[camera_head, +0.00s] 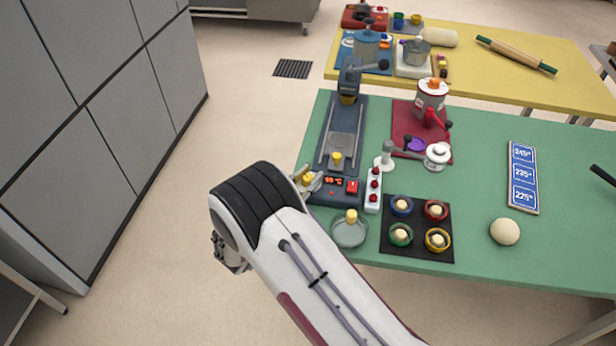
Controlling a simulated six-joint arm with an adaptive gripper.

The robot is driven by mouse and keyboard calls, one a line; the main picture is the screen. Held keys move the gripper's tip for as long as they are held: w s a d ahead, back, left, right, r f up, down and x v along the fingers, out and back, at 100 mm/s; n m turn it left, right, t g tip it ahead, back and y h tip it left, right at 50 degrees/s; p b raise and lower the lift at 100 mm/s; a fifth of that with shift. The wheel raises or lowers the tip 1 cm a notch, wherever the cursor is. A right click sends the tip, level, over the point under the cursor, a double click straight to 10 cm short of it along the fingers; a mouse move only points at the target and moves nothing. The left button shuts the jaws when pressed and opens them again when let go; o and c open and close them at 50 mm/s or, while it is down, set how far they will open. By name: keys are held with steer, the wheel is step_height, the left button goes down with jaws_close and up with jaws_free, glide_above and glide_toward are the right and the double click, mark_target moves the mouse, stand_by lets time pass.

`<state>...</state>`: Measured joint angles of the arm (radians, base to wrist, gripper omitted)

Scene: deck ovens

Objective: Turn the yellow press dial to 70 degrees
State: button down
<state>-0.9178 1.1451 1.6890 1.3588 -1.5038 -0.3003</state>
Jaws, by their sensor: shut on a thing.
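The dark blue press (343,130) stands at the left edge of the green table, with a control panel at its near end. The yellow press dial (308,179) is at the left end of this panel. My gripper (306,181) reaches in from the left with its fingers around the dial, shut on it. My arm's wrist hides part of the gripper. Right of the dial are a small red display (333,181), too small to read, and a red button (352,187). The dial's angle cannot be made out.
Close by are a red-button strip (374,190), a round dish (349,232) with a yellow-topped piece, and a black mat (416,247) with several coloured rings. A dough ball (505,231) and blue temperature sign (523,178) lie right. Grey cabinets (100,100) stand left.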

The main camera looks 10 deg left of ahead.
mark_target(303, 180)
steer(key=shift+m+g+h, duration=0.7)
steer(key=shift+m+h, duration=0.1)
steer(key=shift+h, duration=0.3)
steer(key=shift+m+g+h, duration=0.5)
steer(key=shift+m+h, duration=0.1)
steer(key=shift+h, duration=0.2)
steer(key=shift+m+g+h, duration=0.7)
steer(key=shift+h, duration=0.1)
steer(key=shift+m+g+h, duration=1.5)
steer(key=shift+m+g, duration=0.2)
steer(key=shift+g, duration=0.5)
steer(key=c, duration=1.8)
jaws_free()
steer(key=shift+o, duration=0.2)
steer(key=shift+s+a, duration=0.1)
steer(key=shift+a, duration=0.05)
steer(key=shift+v, duration=2.35)
step_height(303, 180, up, 7)
